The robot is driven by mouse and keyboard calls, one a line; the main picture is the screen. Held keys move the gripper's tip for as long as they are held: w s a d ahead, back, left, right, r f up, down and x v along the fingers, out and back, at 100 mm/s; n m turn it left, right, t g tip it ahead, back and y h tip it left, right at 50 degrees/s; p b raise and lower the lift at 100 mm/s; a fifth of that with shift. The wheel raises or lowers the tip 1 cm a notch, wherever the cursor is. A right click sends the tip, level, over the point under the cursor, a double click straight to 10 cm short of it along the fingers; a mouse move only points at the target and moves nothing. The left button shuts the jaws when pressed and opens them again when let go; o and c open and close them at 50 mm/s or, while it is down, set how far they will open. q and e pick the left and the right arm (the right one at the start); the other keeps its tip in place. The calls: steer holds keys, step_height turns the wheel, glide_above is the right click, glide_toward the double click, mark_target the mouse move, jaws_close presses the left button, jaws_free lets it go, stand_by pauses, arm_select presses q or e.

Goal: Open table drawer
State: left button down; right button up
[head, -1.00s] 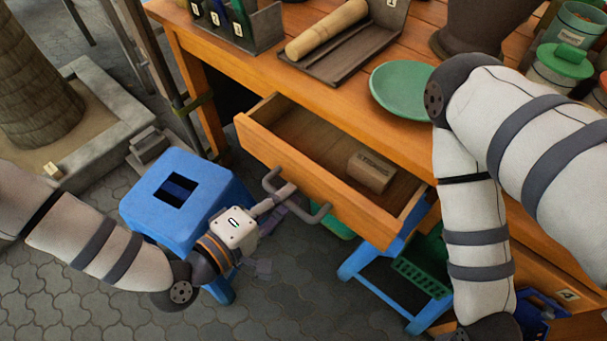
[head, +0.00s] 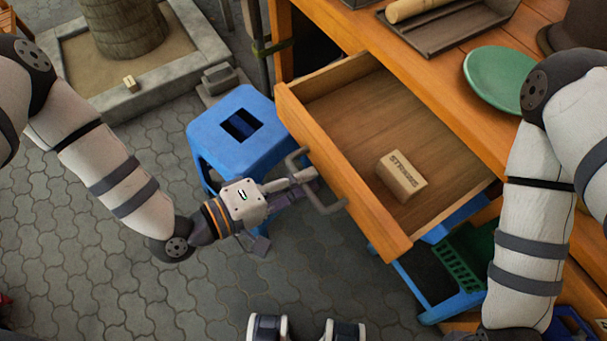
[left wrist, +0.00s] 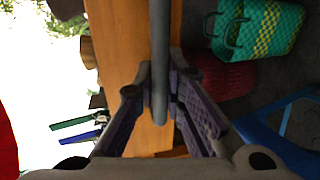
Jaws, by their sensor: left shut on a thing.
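The wooden table drawer (head: 345,165) is pulled well out of the table, with its inside showing. A small box marked "STRINGS" (head: 402,176) lies in it. A grey bar handle (head: 332,208) sticks out from the drawer front. My left gripper (head: 304,179) is shut on the handle, outside the drawer front. In the left wrist view the handle (left wrist: 160,60) runs upright between the purple finger pads. My right arm hangs at the right side of the head view, and its gripper is out of frame.
A blue stool (head: 238,130) stands left of the drawer, near my left gripper. The tabletop holds a green plate (head: 503,76) and a dark tray (head: 450,28). A green-and-black crate (head: 455,265) sits below the drawer. Paved floor at lower left is clear.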

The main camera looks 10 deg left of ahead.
arm_select(q)
steer(key=c, duration=1.6)
jaws_free()
steer(key=shift+c, duration=0.2)
steer(key=shift+a, duration=0.1)
steer(key=v, duration=1.2)
